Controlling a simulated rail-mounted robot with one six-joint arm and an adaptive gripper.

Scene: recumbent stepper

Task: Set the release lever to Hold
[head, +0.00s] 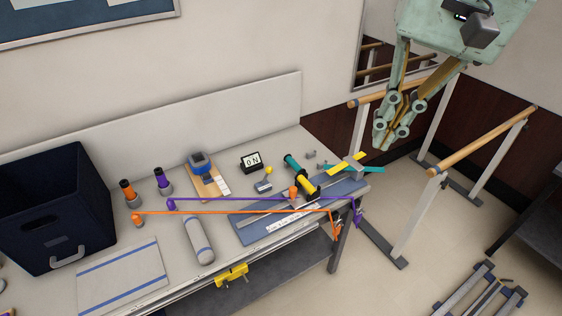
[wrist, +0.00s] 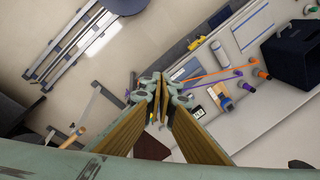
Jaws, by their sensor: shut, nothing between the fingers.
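The stepper, a blue base (head: 250,229) with yellow and teal bars, lies on the right end of the bench. A small grey block with a yellow tip (head: 268,171) stands behind it and looks like a lever, but I cannot make out its setting or any Hold mark. My gripper (head: 391,143) hangs high at the upper right in the head view, clear of the bench and well apart from the stepper. Its fingers are together and empty. In the wrist view my gripper (wrist: 160,84) covers part of the bench's end; the stepper is partly hidden there.
Orange and purple bands (head: 240,212) stretch across the bench (head: 180,262). A black-and-white sign (head: 251,161), a blue-topped device (head: 201,164) and a grey roller (head: 199,241) lie nearby. A dark bin (head: 55,205) stands left. Parallel bars (head: 485,140) stand at the right.

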